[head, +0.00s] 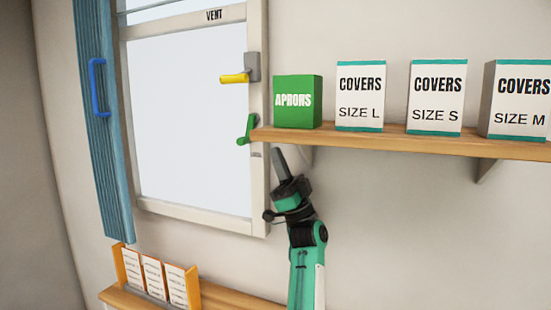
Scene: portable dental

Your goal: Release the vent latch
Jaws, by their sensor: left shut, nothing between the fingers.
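A white-framed window (127,120) marked VENT at its top fills the left part of the head view. On its right frame post, a yellow handle (235,78) points left from a grey mount (252,66). Lower on the same post, a green lever (246,131) slants down to the left. I cannot tell from the picture which of the two is the vent latch. My left gripper (278,152) points up, shut and empty, just right of the window frame. It is below and right of the green lever, apart from it in the picture. My right gripper is out of view.
A wooden shelf (400,143) starts right beside the green lever, above my gripper. It holds a green APRONS box (298,101) and several COVERS boxes. A blue blind with a handle (97,88) hangs left. A low ledge with an orange card rack (193,287) is below.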

